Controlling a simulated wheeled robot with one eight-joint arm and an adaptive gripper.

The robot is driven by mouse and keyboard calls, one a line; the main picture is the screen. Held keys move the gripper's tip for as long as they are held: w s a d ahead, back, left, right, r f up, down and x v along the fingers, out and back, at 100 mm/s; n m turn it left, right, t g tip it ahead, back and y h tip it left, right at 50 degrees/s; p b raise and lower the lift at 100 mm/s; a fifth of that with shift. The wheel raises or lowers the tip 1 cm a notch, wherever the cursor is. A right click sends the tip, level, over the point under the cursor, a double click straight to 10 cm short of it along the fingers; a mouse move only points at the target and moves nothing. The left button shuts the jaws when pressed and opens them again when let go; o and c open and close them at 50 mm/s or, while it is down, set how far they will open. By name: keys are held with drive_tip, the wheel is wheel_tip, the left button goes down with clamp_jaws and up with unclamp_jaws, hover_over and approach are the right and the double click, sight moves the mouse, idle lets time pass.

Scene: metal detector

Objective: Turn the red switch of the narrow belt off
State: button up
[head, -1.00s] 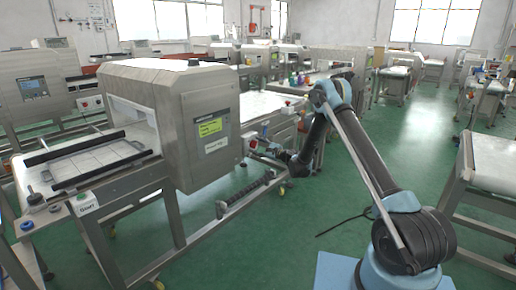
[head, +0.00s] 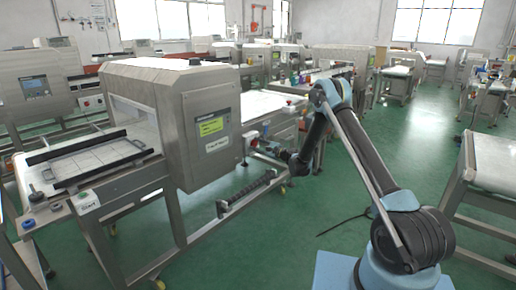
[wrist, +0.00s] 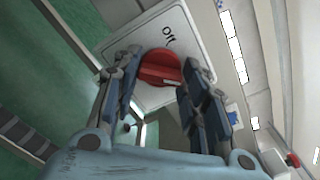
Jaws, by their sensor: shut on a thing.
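The red switch (wrist: 160,68) is a round knob on a light grey plate (wrist: 150,30) with a black "Off" label, seen tilted in the wrist view. My gripper (wrist: 158,78) has its fingers on both sides of the knob and is shut on it. In the head view, my gripper (head: 262,147) is at the small switch box on the right side of the metal detector (head: 205,130). The knob is small there and partly hidden by the gripper.
A belt conveyor (head: 100,158) runs through the metal detector's opening. A black rail (head: 250,189) extends low beneath the gripper. Another conveyor table (head: 490,160) stands at the right. Green floor (head: 330,205) is open between them.

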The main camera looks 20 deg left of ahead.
drive_tip(key=shift+n, duration=9)
drive_tip(key=o, duration=1.1)
drive_tip(key=shift+f, duration=0.1)
drive_tip(key=shift+c, duration=0.2)
drive_tip(key=shift+d, duration=0.1)
